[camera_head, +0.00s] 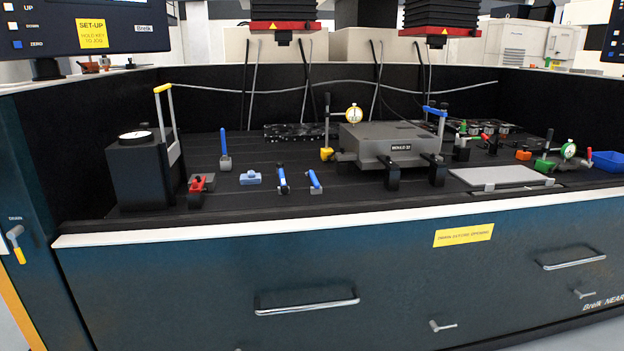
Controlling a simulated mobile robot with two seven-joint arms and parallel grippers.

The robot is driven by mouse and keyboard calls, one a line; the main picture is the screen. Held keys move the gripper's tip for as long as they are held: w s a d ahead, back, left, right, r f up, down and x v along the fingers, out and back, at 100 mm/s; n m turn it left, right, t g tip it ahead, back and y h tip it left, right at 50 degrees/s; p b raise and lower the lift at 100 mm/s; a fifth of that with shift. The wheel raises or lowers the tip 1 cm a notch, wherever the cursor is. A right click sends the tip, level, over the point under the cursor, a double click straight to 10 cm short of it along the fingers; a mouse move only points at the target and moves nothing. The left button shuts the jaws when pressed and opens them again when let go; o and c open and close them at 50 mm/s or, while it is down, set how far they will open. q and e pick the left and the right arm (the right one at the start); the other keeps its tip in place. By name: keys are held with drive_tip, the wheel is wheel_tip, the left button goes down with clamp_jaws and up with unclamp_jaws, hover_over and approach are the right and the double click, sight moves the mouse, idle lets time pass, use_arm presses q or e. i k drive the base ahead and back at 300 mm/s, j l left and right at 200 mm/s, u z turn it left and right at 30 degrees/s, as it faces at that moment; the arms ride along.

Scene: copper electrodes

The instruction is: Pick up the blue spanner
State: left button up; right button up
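Several blue-handled tools are on the black worktop, and I cannot tell for sure which is the blue spanner. One blue-handled tool (283,181) stands or leans near the middle left. A second, shorter blue-handled tool (315,181) tilts just right of it. A third blue handle (224,145) stands upright on a grey block farther left. A blue bar (435,111) lies across the top of a clamp right of the grey mould block. Neither of my grippers is in view.
A grey mould block (390,141) stands centre right, with a dial gauge (354,114) behind. A white front ledge (340,214) edges the worktop. Red-bottomed heads (283,26) hang above.

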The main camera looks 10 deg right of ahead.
sight(311, 174)
drive_tip(key=i+u, duration=0.15)
drive_tip(key=i, duration=0.3)
drive_tip(key=i+l+u, duration=0.2)
drive_tip(key=i, duration=0.25)
drive_tip(key=i+u, duration=0.15)
drive_tip(key=i, duration=0.35)
drive_tip(key=k+l+u, duration=0.1)
drive_tip(key=l, duration=0.15)
